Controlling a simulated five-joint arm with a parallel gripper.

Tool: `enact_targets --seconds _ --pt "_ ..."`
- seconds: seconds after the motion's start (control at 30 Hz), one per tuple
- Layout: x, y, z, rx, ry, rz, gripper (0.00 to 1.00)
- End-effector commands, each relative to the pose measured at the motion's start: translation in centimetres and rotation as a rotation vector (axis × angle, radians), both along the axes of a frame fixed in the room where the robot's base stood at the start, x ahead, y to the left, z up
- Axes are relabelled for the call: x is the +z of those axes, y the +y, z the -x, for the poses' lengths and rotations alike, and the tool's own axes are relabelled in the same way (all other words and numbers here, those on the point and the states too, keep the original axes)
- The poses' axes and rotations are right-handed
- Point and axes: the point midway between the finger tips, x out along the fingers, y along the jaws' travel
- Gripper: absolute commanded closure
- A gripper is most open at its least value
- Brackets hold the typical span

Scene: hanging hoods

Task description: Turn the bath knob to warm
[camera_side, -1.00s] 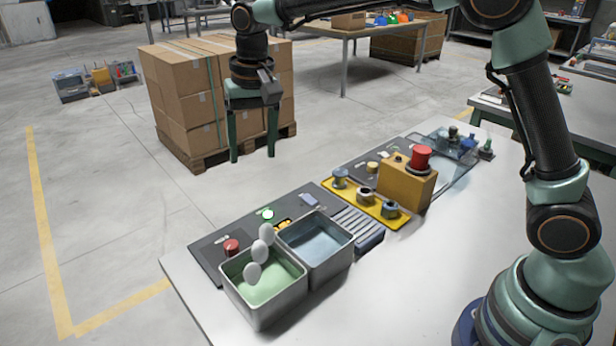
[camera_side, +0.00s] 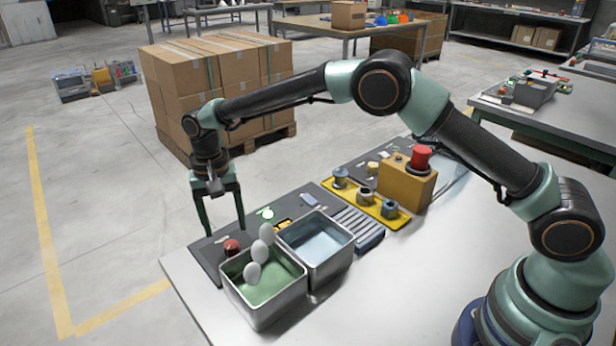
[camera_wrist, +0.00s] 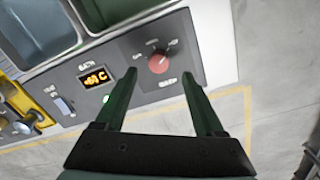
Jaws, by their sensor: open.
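The bath knob (camera_side: 232,247) is a small round red knob on the dark panel, beside the green-bottomed tank. In the wrist view the red knob (camera_wrist: 158,64) has small marks and labels around it, too small to read surely. My gripper (camera_side: 224,236) is open above the panel, pointing down over the knob. In the wrist view my gripper (camera_wrist: 158,75) has one finger to each side of the knob, apart from it. The lit orange display (camera_wrist: 96,78) sits beside the knob under a BATH label; its digits are unclear.
The green-bottomed tank (camera_side: 260,317) stands close in front of the knob, with several white ovals hanging over it. A second tank (camera_side: 325,274) is beside it. A yellow tray (camera_side: 352,200) and a yellow box with a red button (camera_side: 421,158) are further back.

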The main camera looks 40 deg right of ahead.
Motion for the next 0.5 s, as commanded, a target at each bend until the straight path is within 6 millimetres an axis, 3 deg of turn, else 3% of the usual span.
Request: enact_targets --seconds 0.2,0.5 --pt "-3.6 -0.2 0.1 0.000 0.001 0.000 0.29" --pt "-5.3 -0.3 0.1 0.000 -0.001 0.000 0.29"
